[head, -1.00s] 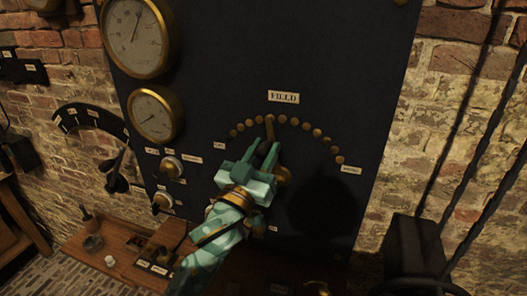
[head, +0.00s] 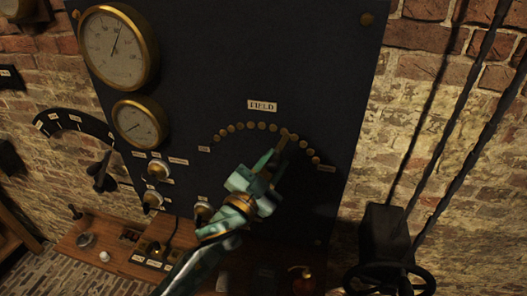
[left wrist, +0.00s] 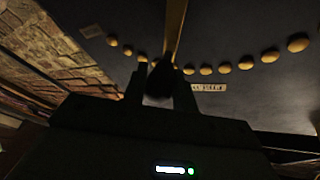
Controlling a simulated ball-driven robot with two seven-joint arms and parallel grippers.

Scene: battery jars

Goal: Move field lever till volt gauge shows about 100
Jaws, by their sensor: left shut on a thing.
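The brass field lever (head: 284,141) is on the dark panel, under the FIELD label (head: 262,105). Its tip points up and to the right, over the contact studs right of the arc's middle. My left gripper (head: 271,161) is shut on the lever; the left wrist view shows its dark knob (left wrist: 160,80) between the fingers and the brass bar (left wrist: 175,30) beyond. The large upper gauge (head: 118,48) has its needle nearly upright, slightly right. The smaller gauge (head: 139,122) is below it. Their lettering is too small to read, so I cannot tell which is the volt gauge. My right gripper is out of view.
Brass knobs (head: 158,170) sit on the panel left of my arm. A wooden bench (head: 84,258) stands below. A quadrant with a lever (head: 103,172) is on the brick wall at left. A black handwheel (head: 390,278) stands at lower right.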

